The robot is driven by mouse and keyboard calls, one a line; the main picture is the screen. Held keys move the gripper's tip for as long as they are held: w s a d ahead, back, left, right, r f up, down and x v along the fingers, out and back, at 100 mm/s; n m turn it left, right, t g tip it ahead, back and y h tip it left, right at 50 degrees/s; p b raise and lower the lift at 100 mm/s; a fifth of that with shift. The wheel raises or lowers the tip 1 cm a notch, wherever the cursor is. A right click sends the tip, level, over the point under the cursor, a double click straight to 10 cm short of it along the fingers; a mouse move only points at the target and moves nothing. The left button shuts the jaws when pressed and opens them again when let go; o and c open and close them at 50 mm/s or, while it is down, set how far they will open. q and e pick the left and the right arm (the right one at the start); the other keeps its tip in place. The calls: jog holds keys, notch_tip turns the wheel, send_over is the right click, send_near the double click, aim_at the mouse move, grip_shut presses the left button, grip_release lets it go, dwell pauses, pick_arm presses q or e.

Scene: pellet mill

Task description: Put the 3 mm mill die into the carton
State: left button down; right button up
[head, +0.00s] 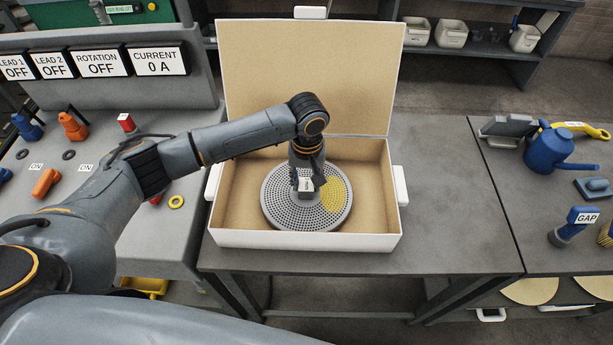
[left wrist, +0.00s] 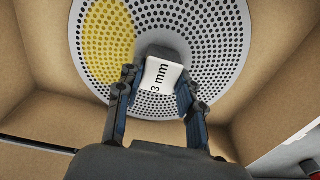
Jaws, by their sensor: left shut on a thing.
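The 3 mm mill die (head: 283,213) is a round grey perforated plate with a yellow sector and a raised block labelled "3 mm". It is inside the open white carton (head: 310,241), within its tan walls; whether it rests on the floor cannot be told. My left gripper (head: 306,184) reaches down into the carton and is shut on the die's labelled block. In the left wrist view, the die (left wrist: 212,50) fills the top, with the gripper fingers (left wrist: 157,95) on both sides of the block. My right gripper is not in view.
The carton's lid (head: 310,75) stands open at the back. The grey table (head: 455,200) is clear to the right of the carton. A blue watering can (head: 552,150) and other tools sit farther right. A control panel (head: 110,85) with switches is at the left.

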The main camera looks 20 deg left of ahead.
aim_at(307, 184)
pick_arm(q)
jog(key=shift+w+d+r, duration=0.1)
jog(key=shift+r, duration=0.1)
jog(key=c, duration=1.2)
grip_release()
jog(key=shift+f, duration=0.25)
jog(key=o, duration=0.4)
jog(key=shift+s, duration=0.2)
jog(key=shift+c, duration=0.2)
jog(key=shift+r, duration=0.1)
jog(key=shift+r, duration=0.3)
notch_tip(307, 184, up, 12)
jog(key=b, duration=0.2)
jog(key=shift+f, duration=0.25)
jog(key=shift+f, duration=0.1)
